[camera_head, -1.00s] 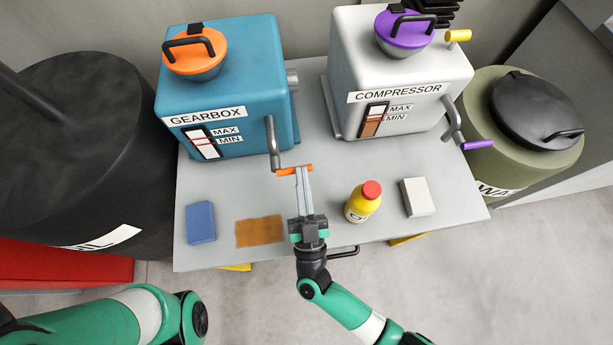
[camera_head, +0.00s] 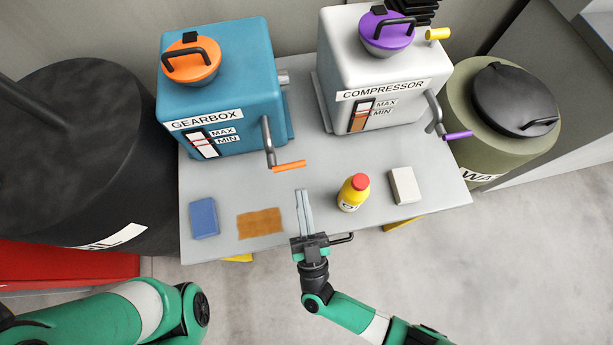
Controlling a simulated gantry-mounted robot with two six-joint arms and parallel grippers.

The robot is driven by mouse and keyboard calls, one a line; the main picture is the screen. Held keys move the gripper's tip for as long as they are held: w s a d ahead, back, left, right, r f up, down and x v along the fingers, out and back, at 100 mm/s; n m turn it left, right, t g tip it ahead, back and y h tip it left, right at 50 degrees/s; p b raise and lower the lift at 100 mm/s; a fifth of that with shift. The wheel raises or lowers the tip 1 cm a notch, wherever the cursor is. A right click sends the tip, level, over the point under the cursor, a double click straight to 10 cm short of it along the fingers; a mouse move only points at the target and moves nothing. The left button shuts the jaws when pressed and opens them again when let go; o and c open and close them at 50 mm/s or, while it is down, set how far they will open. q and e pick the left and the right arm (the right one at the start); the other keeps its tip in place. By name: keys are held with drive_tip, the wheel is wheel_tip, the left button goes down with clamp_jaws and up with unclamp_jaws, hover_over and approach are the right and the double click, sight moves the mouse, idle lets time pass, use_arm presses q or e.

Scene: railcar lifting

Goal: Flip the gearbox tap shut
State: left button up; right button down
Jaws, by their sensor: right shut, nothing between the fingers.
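The blue gearbox (camera_head: 222,75) stands at the back left of the table, with an orange lid and a level window. Its tap is a grey pipe (camera_head: 268,140) bending down from the right side, with an orange lever (camera_head: 289,165) at the lower end. The lever points right, across the pipe. My right gripper (camera_head: 303,192) is shut and empty, its fingertips in front of the lever and apart from it in the picture. My left arm shows at the lower left, but its gripper is out of view.
The compressor (camera_head: 345,65) with a purple tap lever (camera_head: 458,135) stands right of the gearbox. A yellow bottle (camera_head: 350,196), a white block (camera_head: 405,186), a blue block (camera_head: 204,217) and a brown patch (camera_head: 261,223) are on the table (camera_head: 235,180). Drums flank it.

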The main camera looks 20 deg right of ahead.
drive_tip(key=v, duration=0.3)
drive_tip(key=shift+s+d+f, duration=0.1)
drive_tip(key=shift+s+f, duration=0.1)
drive_tip(key=shift+s, duration=0.05)
drive_tip(key=shift+r, duration=0.1)
